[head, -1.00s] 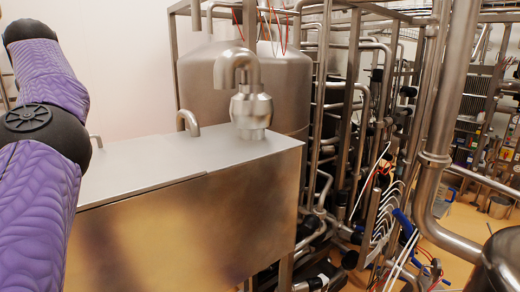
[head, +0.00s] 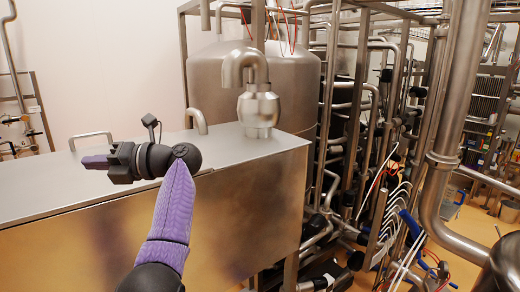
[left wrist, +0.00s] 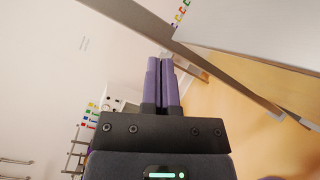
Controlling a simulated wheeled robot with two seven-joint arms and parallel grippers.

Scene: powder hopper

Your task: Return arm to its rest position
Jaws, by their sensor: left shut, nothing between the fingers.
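My left arm comes up from the bottom of the head view, and its forearm bends left at a dark wrist joint. My left gripper (head: 84,161) points left in front of the hopper's top, its purple fingers together and empty. In the left wrist view the gripper (left wrist: 160,62) shows two purple fingers side by side with nothing between them. The steel hopper (head: 240,205) is a long box with a flat lid (head: 55,185) lying level on it. Part of the lid is hidden behind my gripper and forearm. My right gripper is not in view.
A curved steel pipe (head: 258,105) rises from the hopper's top, with a bent handle (head: 197,119) beside it. A large tank (head: 215,75) and a dense pipe rack (head: 360,130) stand behind and to the right. A thick vertical pipe (head: 450,90) stands at the right.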

